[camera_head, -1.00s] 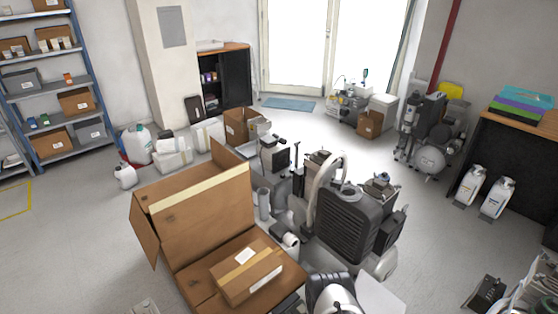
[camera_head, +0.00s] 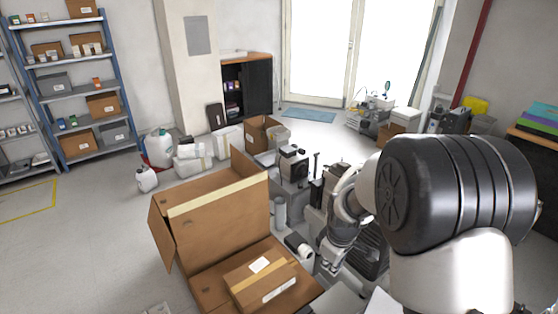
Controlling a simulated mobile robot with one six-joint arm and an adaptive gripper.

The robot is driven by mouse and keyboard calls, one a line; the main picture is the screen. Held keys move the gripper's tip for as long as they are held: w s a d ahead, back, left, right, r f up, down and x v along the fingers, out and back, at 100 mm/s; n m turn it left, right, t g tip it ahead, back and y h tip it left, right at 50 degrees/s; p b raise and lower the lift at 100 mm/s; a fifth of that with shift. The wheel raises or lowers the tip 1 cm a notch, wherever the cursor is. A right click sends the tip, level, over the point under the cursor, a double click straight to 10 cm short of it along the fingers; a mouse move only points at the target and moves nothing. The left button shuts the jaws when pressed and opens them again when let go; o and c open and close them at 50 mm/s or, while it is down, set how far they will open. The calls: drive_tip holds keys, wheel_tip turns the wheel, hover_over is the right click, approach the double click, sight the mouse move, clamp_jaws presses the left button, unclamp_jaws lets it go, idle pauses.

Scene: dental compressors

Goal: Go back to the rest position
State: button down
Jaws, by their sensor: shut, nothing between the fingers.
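My arm reaches in from the right, with a large black joint and white links close to the camera. My gripper (camera_head: 326,260) appears small and grey beyond the arm, low over the compressor group. It is shut and holds nothing. Its fingertips are hard to tell from the machinery behind. The dark finned compressor housing (camera_head: 369,254) is partly hidden by my arm. I cannot tell whether the gripper touches anything.
An open cardboard box (camera_head: 222,222) stands left of the gripper, with a taped carton (camera_head: 262,280) by it. Canisters and small boxes stand behind. A blue shelf unit (camera_head: 75,85) is at the left wall.

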drive_tip(key=s+r+m+t, duration=0.1)
drive_tip(key=s+r+m, duration=0.4)
drive_tip(key=s+r, duration=1)
drive_tip(key=s+r+m+t, duration=0.1)
drive_tip(key=s+r+m, duration=0.3)
drive_tip(key=s, duration=0.9)
drive_tip(key=shift+v, duration=0.75)
drive_tip(key=shift+w, duration=0.15)
